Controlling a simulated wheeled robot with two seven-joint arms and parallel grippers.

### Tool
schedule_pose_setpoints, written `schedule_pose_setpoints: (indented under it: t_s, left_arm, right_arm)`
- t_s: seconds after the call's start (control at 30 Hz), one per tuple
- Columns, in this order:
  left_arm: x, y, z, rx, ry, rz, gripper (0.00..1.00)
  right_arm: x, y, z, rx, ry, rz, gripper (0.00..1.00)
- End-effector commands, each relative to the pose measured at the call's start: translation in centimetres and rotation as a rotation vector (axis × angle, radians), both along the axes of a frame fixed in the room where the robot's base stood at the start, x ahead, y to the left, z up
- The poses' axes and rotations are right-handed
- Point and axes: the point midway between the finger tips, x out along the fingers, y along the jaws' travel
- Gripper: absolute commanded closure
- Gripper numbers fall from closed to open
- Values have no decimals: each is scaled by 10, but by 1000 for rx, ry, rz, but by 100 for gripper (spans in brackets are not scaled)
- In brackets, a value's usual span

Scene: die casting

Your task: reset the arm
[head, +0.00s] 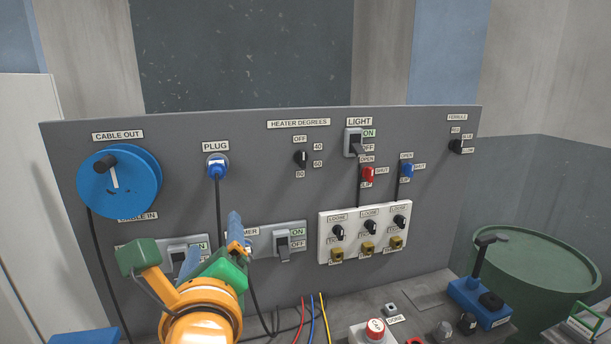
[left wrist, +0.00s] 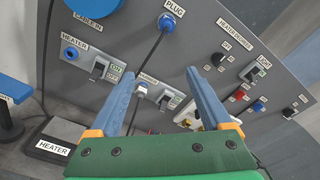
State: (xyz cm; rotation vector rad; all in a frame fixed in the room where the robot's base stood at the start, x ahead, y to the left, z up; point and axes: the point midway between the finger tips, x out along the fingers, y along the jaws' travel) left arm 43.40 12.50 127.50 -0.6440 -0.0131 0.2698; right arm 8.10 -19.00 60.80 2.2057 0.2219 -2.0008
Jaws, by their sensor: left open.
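My left gripper (head: 212,238) reaches in from the bottom of the head view, in front of the grey panel (head: 250,190). In the left wrist view its two blue fingers (left wrist: 160,75) are spread apart with nothing between them, and its green body fills the bottom. It hides part of the lower left switches and a label in the head view. No contact with the panel can be made out. My right gripper does not show.
The panel carries a blue cable reel (head: 135,188), a blue plug (head: 217,169), a light switch (head: 354,143) and a white knob plate (head: 345,250). A red button (head: 375,329), loose wires (head: 312,315) and a green drum (head: 540,275) are lower right. Cables hang near the gripper.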

Motion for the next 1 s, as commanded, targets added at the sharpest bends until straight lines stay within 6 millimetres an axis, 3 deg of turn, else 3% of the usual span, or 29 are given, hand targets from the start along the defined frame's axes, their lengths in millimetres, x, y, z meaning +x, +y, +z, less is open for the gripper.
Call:
schedule_pose_setpoints:
  t_s: [0.27,0.53,0.67,0.8,1.0]
  left_arm:
    - [6,6,-69,-303,112,10,18]
    - [-15,15,-190,-848,295,170,18]
    - [-47,21,-255,-1160,378,356,18]
    - [-96,28,-317,-1469,425,631,18]
    - [-174,37,-375,-1787,397,1079,18]
  right_arm:
    - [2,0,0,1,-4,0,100]
    - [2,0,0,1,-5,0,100]
    - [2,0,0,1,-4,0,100]
    - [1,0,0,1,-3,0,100]
    - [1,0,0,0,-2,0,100]
